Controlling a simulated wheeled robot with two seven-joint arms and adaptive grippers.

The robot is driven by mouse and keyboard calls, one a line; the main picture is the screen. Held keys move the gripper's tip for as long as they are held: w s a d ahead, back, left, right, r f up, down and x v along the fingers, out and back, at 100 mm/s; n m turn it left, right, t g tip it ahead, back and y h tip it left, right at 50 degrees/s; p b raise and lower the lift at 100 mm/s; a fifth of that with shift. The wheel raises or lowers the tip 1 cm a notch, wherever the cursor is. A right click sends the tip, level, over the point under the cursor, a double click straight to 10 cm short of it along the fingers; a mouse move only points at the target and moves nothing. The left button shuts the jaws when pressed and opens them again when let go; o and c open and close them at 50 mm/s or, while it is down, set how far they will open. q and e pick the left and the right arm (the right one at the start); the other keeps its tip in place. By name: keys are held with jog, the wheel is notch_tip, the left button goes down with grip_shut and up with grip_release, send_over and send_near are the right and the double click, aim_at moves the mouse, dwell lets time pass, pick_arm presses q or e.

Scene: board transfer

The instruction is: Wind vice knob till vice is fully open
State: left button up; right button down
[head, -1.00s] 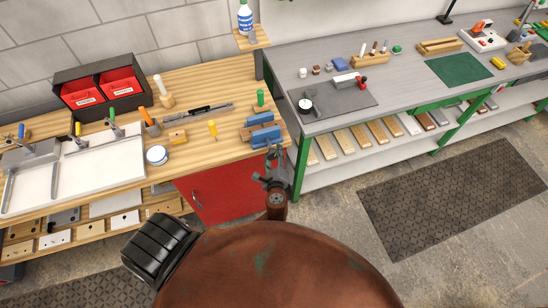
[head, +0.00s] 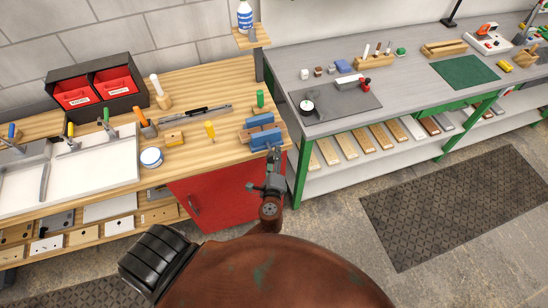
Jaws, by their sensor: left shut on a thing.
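The blue vice (head: 265,137) sits at the front right corner of the wooden bench. Its two blue jaws stand apart, with a gap between them and wooden parts showing at the sides. My left gripper (head: 273,155) is at the front of the vice, just past the bench edge. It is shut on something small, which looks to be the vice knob. The knob itself is hidden by the fingers. My right gripper is not in view.
A green upright piece (head: 260,99) stands behind the vice. A yellow-handled tool (head: 210,131), a yellow block (head: 174,139) and a white-and-blue tin (head: 151,157) are to its left. The grey bench (head: 400,90) is on the right. A red cabinet (head: 215,197) is below.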

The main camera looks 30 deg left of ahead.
pick_arm(q)
jog(key=o, duration=1.2)
jog(key=shift+c, duration=0.2)
jog(key=v, duration=1.2)
